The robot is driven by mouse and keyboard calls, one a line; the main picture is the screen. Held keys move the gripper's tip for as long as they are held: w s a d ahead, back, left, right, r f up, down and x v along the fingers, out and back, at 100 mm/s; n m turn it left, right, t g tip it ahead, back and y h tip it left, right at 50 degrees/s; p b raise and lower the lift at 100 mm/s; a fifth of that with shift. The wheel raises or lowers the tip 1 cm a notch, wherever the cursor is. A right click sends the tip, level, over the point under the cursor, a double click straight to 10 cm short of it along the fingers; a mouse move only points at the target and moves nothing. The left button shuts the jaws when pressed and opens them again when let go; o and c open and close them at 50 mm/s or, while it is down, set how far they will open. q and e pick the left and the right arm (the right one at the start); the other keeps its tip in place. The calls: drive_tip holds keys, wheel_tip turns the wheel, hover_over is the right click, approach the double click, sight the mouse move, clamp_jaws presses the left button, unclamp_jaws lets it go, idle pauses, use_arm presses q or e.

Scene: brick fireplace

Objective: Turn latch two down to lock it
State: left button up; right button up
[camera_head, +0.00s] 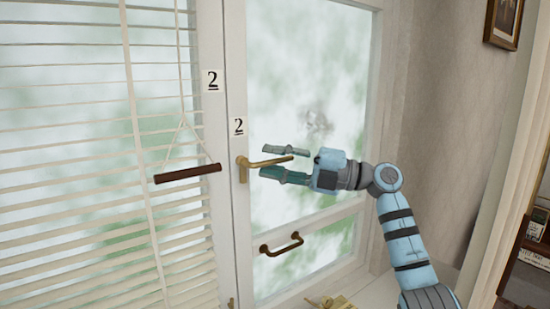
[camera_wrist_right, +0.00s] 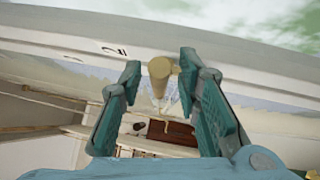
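Latch two is a brass lever handle (camera_head: 270,161) on the white window frame, below a label "2" (camera_head: 239,126). Its lever points right, nearly level with a slight upward tilt. My right gripper (camera_head: 264,162) is open, with one finger above the lever and one below. In the wrist view the brass lever end (camera_wrist_right: 160,68) shows between the two spread fingers of the right gripper (camera_wrist_right: 159,64), with gaps on both sides. No clear contact shows. My left gripper is not in view.
A dark brown bar (camera_head: 187,174) hangs on cords before the white blinds (camera_head: 70,120) at left. A bronze pull handle (camera_head: 281,245) is below the latch. A brass object (camera_head: 330,302) lies on the sill. A wall (camera_head: 440,110) stands right of the arm.

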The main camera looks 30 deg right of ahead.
drive_tip(key=shift+s, duration=0.2)
drive_tip(key=shift+w, duration=0.1)
clamp_jaws()
